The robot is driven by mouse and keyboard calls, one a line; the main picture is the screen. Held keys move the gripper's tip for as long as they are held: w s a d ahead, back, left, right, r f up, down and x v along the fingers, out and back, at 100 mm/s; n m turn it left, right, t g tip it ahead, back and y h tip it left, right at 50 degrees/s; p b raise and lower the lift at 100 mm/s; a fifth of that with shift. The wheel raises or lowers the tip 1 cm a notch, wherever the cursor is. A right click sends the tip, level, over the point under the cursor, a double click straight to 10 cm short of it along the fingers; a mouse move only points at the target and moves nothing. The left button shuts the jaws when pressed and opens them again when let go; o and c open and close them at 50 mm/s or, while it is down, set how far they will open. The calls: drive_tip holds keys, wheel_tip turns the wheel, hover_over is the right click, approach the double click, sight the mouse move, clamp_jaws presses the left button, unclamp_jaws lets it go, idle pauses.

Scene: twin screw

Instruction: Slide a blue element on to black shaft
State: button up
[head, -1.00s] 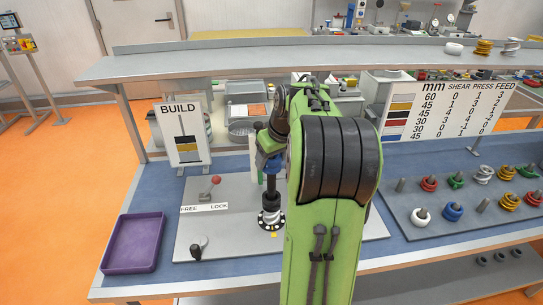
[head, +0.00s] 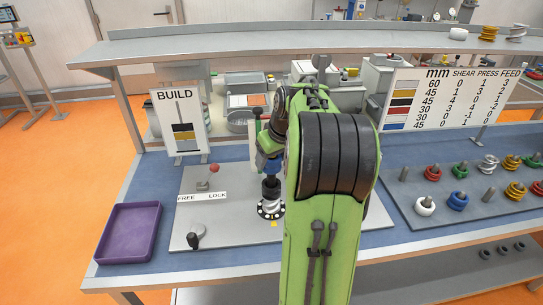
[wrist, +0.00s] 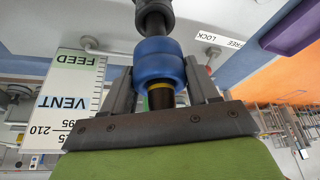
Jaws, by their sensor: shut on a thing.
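My gripper (wrist: 160,82) is shut on a blue ring-shaped element (wrist: 158,60) in the wrist view. In the head view the blue element (head: 268,164) shows beside my green arm, in line with and above the black shaft (head: 271,186). The dark shaft (wrist: 153,18) shows beyond the blue element in the wrist view. A dark cylinder with a yellow band shows on its near side, so the element appears to be around the shaft. A pale piece (head: 271,203) sits low on the shaft, above a dotted round base (head: 270,211). My arm hides the right side.
A purple tray (head: 130,232) stands at the left front. A grey plate (head: 222,238) carries a red-knobbed lever (head: 214,168) and a dark knob (head: 194,240). Coloured elements, including another blue one (head: 457,200), stand on the right board. A BUILD sign (head: 180,120) stands behind.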

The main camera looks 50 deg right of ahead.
drive_tip(key=shift+f+b, duration=0.35)
drive_tip(key=shift+f, duration=0.2)
drive_tip(key=o, duration=1.3)
drive_tip(key=shift+r, duration=0.1)
drive_tip(key=shift+r, duration=0.1)
drive_tip(key=p+v, duration=0.5)
drive_tip(key=v, duration=1)
drive_tip(key=shift+s+r, duration=0.15)
drive_tip(key=shift+r, duration=0.15)
